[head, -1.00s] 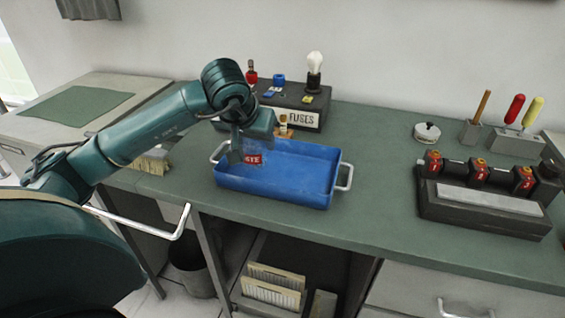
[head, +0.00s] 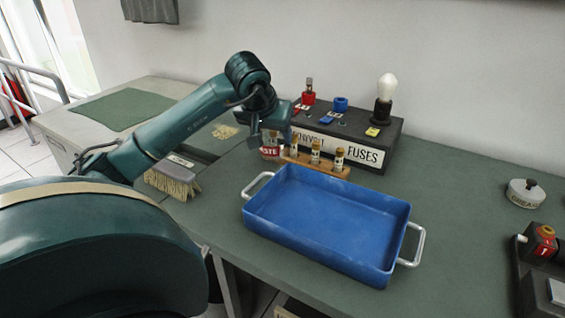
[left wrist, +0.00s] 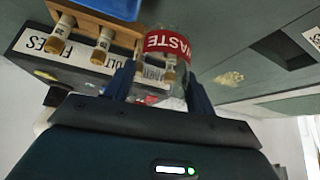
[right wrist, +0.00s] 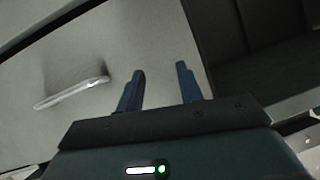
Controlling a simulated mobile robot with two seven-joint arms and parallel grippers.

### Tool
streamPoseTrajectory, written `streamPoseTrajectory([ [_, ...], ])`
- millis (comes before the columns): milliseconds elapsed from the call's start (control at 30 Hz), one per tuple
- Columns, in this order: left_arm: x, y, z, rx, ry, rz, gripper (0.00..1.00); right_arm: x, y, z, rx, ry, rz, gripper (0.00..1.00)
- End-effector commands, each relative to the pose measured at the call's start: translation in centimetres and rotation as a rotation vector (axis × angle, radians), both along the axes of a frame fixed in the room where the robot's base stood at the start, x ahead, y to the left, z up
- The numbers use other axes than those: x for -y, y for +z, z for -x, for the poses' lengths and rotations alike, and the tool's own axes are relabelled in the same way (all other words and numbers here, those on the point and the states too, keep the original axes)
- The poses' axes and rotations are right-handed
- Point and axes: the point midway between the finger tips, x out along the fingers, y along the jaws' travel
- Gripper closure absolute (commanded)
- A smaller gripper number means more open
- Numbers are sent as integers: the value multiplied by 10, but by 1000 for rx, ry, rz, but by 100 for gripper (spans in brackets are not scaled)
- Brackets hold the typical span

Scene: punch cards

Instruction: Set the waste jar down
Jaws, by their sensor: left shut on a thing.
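The waste jar is clear glass with a red label; its label (head: 269,152) shows in the head view, left of the small vial rack and past the tray's back left corner. In the left wrist view the jar (left wrist: 168,43) sits between my fingers. My left gripper (head: 269,138) is shut on it from above. The jar stands roughly upright, low over or on the green bench (head: 450,225); I cannot tell whether its base touches. My right gripper (right wrist: 160,80) is open and empty, away from the bench top in its wrist view.
The vial rack (head: 312,163) stands close beside the jar, with the black fuse box (head: 355,142) behind it. The blue tray (head: 325,245) is in front and empty. A brush (head: 172,180) lies left of the jar. A lidded tin (head: 525,193) stands far right.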

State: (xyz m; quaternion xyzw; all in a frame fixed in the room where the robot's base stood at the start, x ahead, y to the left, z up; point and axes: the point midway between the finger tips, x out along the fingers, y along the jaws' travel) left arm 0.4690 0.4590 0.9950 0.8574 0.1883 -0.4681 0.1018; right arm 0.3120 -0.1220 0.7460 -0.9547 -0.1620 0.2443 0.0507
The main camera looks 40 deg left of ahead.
Motion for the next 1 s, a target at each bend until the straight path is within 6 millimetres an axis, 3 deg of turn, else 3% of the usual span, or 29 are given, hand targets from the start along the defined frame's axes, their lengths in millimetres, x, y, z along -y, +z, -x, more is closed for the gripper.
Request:
streamPoseTrajectory([
  [333, 1, -44, 0, 0, -1, 2, 72, 2, -3, 1, 5, -4, 1, 64],
  [767, 0, -52, 0, 3, 0, -3, 72, 3, -6, 3, 8, -7, 3, 64],
  [800, 0, -51, 0, 2, -1, -1, 43, 3, -3, 3, 13, -8, 3, 64],
  [1000, 0, -51, 0, 1, -1, -1, 27, 3, 3, 1, 28, -10, -1, 64],
])
